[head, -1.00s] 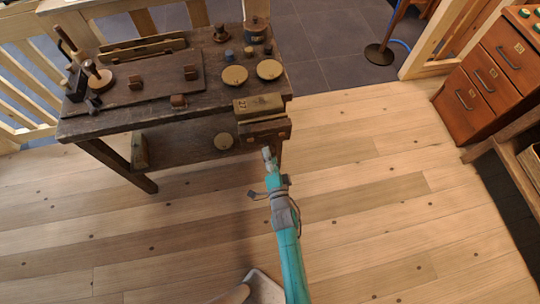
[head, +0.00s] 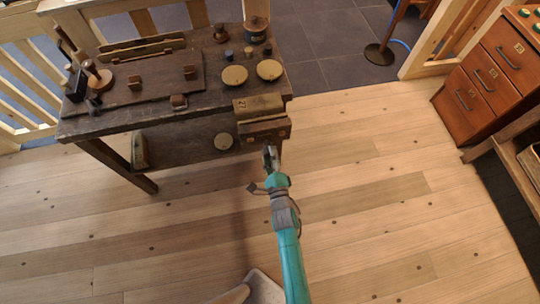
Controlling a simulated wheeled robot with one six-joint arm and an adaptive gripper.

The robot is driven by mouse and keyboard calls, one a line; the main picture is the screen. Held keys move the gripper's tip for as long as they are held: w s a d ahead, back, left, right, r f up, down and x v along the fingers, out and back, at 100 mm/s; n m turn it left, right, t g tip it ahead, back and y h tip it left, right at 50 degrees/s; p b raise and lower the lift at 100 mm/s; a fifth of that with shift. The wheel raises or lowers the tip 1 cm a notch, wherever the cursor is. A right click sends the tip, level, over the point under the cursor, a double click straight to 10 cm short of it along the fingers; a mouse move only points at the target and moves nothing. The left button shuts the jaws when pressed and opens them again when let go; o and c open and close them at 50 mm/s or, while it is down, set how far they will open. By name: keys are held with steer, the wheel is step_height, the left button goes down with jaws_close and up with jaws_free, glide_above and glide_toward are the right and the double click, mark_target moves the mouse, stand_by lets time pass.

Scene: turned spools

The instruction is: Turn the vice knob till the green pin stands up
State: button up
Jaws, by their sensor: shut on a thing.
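The wooden vice (head: 262,105) is fixed at the near right corner of the dark workbench, with its front jaw (head: 264,130) facing me. My gripper (head: 270,151) is at the lower front of this jaw, seen from behind and above. It is shut on what looks to be the vice knob, which is mostly hidden by the fingers. I cannot make out a green pin or which way it points.
The workbench (head: 170,121) carries round discs (head: 234,76), small pegs, a board with wooden blocks and a dark tool at the left. A drawer cabinet (head: 487,70) stands at the right. The plank floor between is clear.

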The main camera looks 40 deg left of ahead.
steer(key=shift+s+d+f+m, duration=0.1)
steer(key=shift+d+f+m, duration=0.05)
steer(key=shift+f+m, duration=0.2)
stand_by(0.3)
steer(key=o, duration=0.9)
steer(key=shift+o, duration=1.3)
steer(key=shift+r, duration=0.15)
steer(key=shift+r, duration=0.1)
steer(key=v, duration=1.2)
